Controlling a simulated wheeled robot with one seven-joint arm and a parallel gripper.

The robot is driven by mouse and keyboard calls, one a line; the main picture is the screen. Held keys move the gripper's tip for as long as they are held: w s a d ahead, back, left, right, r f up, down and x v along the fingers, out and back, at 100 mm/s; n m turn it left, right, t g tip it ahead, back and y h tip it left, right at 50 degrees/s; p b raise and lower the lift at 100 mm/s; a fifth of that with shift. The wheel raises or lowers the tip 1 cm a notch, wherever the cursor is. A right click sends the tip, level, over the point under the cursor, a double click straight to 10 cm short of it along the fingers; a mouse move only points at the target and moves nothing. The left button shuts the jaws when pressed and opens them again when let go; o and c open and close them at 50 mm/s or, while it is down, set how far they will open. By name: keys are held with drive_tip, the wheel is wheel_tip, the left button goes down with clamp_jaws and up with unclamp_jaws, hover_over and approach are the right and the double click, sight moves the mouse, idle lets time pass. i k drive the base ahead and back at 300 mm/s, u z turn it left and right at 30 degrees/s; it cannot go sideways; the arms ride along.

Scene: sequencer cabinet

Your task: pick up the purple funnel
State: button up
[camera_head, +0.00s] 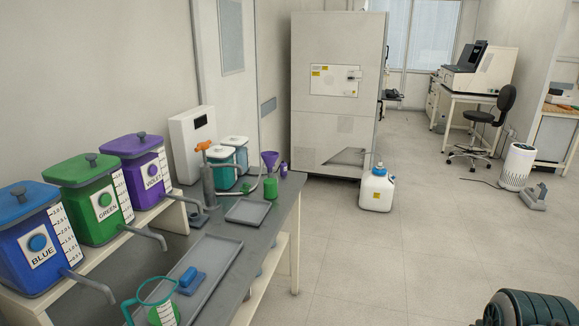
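The purple funnel (270,157) is at the far end of the grey bench, wide mouth up and narrow stem down. It stands directly above a small green container (270,188); I cannot tell whether its stem sits inside it. A small purple bottle (283,169) is just to its right. My gripper is not in view.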

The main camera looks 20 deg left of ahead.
sight(270, 157)
drive_tip(key=z, duration=0.15)
drive_tip(key=i, duration=2.8)
drive_tip(key=u, duration=1.35)
drive_tip(key=i, duration=0.85)
drive_tip(key=u, duration=1.15)
drive_tip(key=i, duration=0.3)
drive_tip(key=u, duration=0.15)
